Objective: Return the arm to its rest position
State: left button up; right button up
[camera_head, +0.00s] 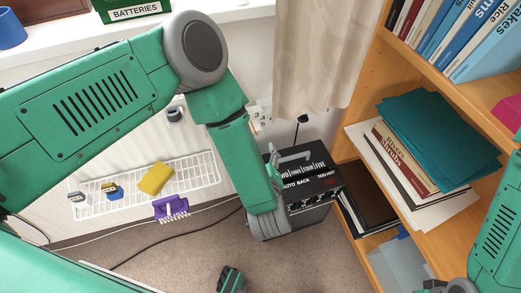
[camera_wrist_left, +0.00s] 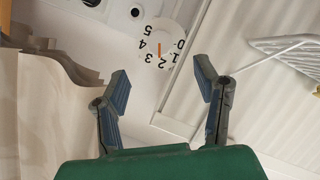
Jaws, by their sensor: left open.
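A white dial with numbers (camera_wrist_left: 160,42) shows beyond the fingertips, upside down. Part of my right arm shows at the right edge of the head view. A dark, green-backed gripper part (camera_head: 231,280) shows at the bottom edge; I cannot tell its jaw opening.
A curtain (camera_head: 318,55) hangs right of my forearm. A wooden shelf (camera_head: 422,65) with books stands at right. The carpet (camera_head: 180,250) has a cable.

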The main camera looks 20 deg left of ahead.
dwell(0.3)
pick_arm(q)
jog(key=s+a+m+g+h, duration=0.1)
jog(key=s+a+m+g, duration=0.3)
jog(key=s, duration=0.4)
jog(key=s+a+f+m+g+h+p, duration=0.1)
jog(key=s+a+m+g, duration=0.3)
jog(key=s, duration=0.5)
jog(key=s+a+f+m+g+h+p, duration=0.1)
jog(key=s+a+m+g+h, duration=0.2)
jog(key=s+a, duration=0.4)
jog(key=shift+s+a+m+g, duration=0.35)
jog(key=shift+s+m+g, duration=0.15)
jog(key=shift+s+g, duration=0.45)
jog(key=shift+s, duration=0.1)
